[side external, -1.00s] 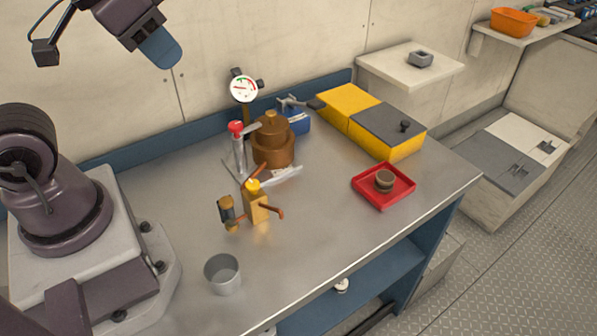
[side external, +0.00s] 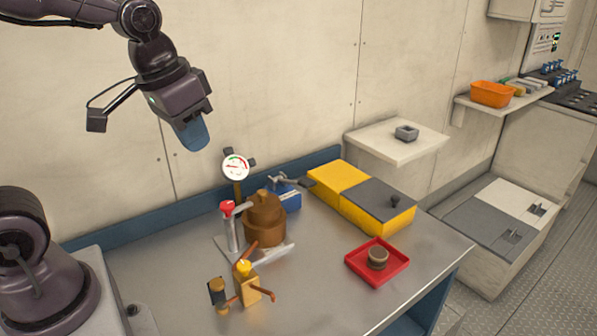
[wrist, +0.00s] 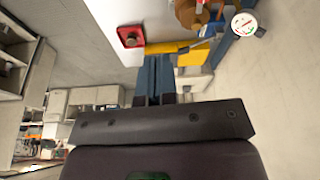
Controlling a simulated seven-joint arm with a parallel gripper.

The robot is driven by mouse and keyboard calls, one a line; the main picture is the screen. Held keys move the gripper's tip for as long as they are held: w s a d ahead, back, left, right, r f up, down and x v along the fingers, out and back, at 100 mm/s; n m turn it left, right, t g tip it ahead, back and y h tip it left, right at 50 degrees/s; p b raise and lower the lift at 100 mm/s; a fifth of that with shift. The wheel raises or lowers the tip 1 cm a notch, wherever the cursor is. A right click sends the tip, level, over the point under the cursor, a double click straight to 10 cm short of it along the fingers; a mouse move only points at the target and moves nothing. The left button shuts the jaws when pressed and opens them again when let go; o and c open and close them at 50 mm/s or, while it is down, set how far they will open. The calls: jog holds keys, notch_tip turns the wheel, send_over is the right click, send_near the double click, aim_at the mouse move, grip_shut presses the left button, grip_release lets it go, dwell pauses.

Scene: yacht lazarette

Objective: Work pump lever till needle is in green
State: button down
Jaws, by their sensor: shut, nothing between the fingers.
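The round white gauge (side external: 235,167) stands on a post at the back of the bench, with green and red marks on its face; I cannot read the needle's position. It also shows in the wrist view (wrist: 243,24). A grey lever with a dark grip (side external: 291,181) sticks out above a blue body (side external: 284,195), partly behind a brown stepped housing (side external: 264,220). A red-topped post (side external: 230,222) stands left of the housing. My gripper (side external: 194,135) is shut and empty, pointing down in the air, up and left of the gauge, apart from everything.
A yellow and grey box (side external: 362,196) stands right of the lever. In front of it is a red tray (side external: 377,274) with a small brown cup. A brass fitting with copper handles (side external: 247,284) stands at the front.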

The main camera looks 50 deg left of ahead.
jog(key=g+h, duration=0.1)
send_over(308, 181)
jog(key=s+a, duration=0.1)
jog(key=s, duration=0.6)
jog(key=s+x, duration=0.1)
jog(key=x, duration=0.6)
jog(key=w+r, duration=0.1)
jog(key=w+a+r+m+t, duration=0.1)
jog(key=w, duration=0.1)
jog(key=shift+a, duration=0.15)
jog(key=shift+f, duration=0.15)
jog(key=x, duration=1.2)
jog(key=shift+s+d+f, duration=0.2)
jog(key=shift+d+f, duration=0.05)
jog(key=shift+f, duration=0.15)
jog(key=shift+d+f, duration=0.1)
jog(key=shift+f, duration=0.4)
jog(key=shift+d, duration=0.1)
